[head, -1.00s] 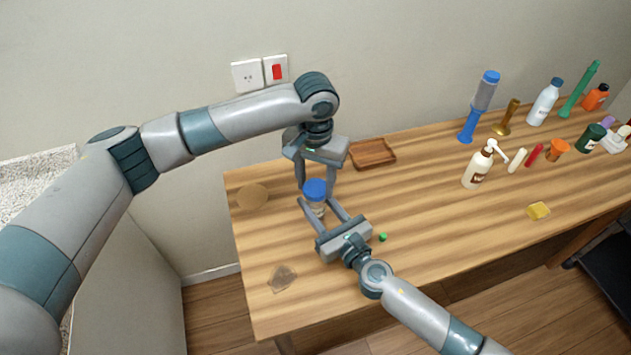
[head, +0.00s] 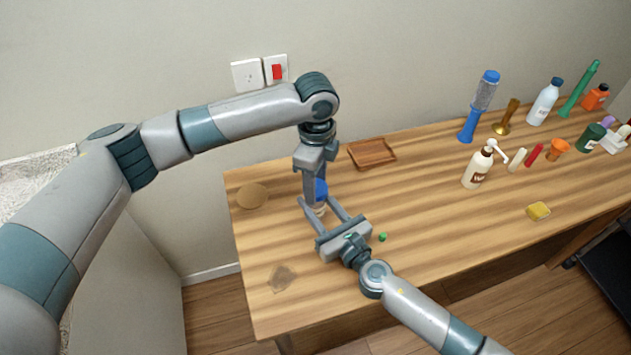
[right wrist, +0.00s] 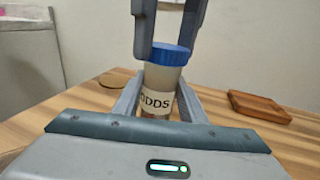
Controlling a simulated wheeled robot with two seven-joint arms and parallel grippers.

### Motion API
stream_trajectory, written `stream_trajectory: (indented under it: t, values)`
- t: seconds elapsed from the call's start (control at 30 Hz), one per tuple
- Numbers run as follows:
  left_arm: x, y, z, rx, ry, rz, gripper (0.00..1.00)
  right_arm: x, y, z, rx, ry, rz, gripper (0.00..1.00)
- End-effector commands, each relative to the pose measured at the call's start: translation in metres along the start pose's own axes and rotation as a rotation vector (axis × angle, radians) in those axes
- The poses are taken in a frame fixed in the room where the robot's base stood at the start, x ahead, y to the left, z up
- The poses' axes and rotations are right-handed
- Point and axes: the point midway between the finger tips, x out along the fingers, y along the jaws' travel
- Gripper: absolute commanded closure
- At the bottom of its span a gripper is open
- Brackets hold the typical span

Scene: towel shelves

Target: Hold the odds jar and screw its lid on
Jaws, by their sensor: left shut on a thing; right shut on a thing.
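The odds jar (right wrist: 159,88) is a small clear jar with a white label, standing upright on the table with its blue lid (right wrist: 170,54) on top. In the head view the lid (head: 321,190) is partly hidden by my left gripper. My left gripper (head: 316,194) points down from above and is shut on the lid; its fingers also show in the right wrist view (right wrist: 168,46). My right gripper (head: 322,208) reaches in low from the front and is shut on the jar's body. I cannot tell how far the lid is threaded.
A wooden tray (head: 372,154) lies behind the jar, and a round cork-coloured disc (head: 252,196) lies to the left. A small green thing (head: 383,237) is beside my right gripper. A pump bottle (head: 477,168), a yellow sponge (head: 538,211) and several bottles stand further right.

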Motion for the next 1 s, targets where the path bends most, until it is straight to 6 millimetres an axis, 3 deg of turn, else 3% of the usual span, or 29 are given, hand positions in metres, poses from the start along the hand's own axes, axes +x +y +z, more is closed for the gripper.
stream_trajectory:
  t: [0.2,0.37,0.4,0.47,0.77,1.0]
  values:
    - [-0.001,-0.001,0.001,0.322,-0.001,-0.002,0.82,0.0,0.0,0.0,0.0,0.0,0.0,1.0]
    - [0.0,-0.001,0.001,0.332,-0.001,-0.002,0.82,0.0,0.0,0.0,0.0,0.0,0.0,1.0]
    - [0.0,-0.001,0.001,0.332,-0.001,-0.002,0.48,0.0,0.0,0.0,0.0,0.0,0.0,1.0]
    - [0.0,-0.001,0.001,0.331,-0.001,-0.002,0.37,0.0,0.0,0.0,0.0,0.0,0.0,1.0]
    - [-0.001,-0.001,0.0,0.33,0.0,-0.001,0.37,0.0,0.0,0.0,0.0,0.0,0.0,1.0]
    - [-0.018,-0.001,0.0,0.33,-0.001,-0.002,0.37,0.0,0.0,0.0,0.0,0.0,0.0,1.0]
